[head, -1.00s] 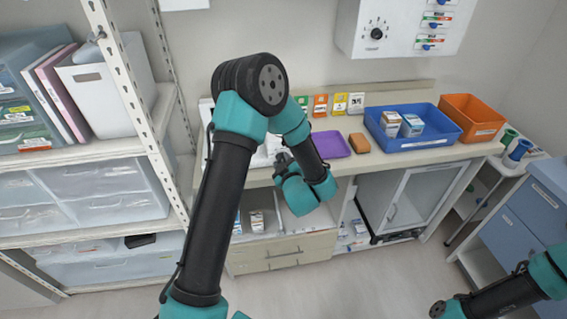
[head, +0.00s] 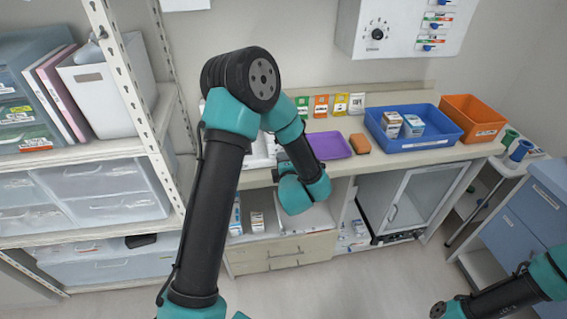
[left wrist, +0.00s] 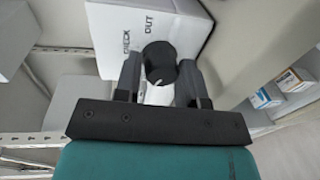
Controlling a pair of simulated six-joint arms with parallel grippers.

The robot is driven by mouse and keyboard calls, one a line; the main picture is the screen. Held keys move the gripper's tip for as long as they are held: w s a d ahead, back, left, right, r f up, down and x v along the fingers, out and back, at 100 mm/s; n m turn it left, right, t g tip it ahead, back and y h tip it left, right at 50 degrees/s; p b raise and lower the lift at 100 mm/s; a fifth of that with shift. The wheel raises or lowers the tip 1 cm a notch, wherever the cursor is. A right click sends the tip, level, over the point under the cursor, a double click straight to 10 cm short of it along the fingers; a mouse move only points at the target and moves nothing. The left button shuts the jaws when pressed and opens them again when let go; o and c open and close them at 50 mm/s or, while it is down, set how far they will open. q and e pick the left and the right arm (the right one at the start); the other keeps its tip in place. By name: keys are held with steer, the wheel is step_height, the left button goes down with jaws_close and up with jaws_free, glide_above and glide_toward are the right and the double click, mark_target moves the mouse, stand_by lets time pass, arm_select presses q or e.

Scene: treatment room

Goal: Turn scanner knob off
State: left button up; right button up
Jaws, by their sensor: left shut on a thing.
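A white box-shaped unit (left wrist: 112,30) lettered CHECK and OUT fills the upper middle of the left wrist view, with a round black knob (left wrist: 160,62) on its near side. I take this to be the scanner. My left gripper (left wrist: 159,80) has its two fingers on either side of the knob, shut on it. In the head view the white unit (head: 262,150) stands on the counter, mostly hidden behind my left arm, and the knob is hidden. The left gripper (head: 264,181) shows only partly there. Of my right arm only a part shows at bottom right, without its gripper.
A purple tray (head: 330,146), an orange sponge-like block (head: 360,143), a blue bin (head: 440,140) and an orange bin (head: 487,128) stand right on the counter. A shelf post (head: 135,110) rises left of my arm. A wall panel (head: 405,12) has another dial (head: 376,34).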

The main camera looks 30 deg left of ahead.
arm_select(q)
steer(key=shift+n, duration=0.5)
steer(key=o, duration=0.9)
steer(key=shift+s+d, duration=0.1)
steer(key=v, duration=1.7)
steer(key=shift+s, duration=0.2)
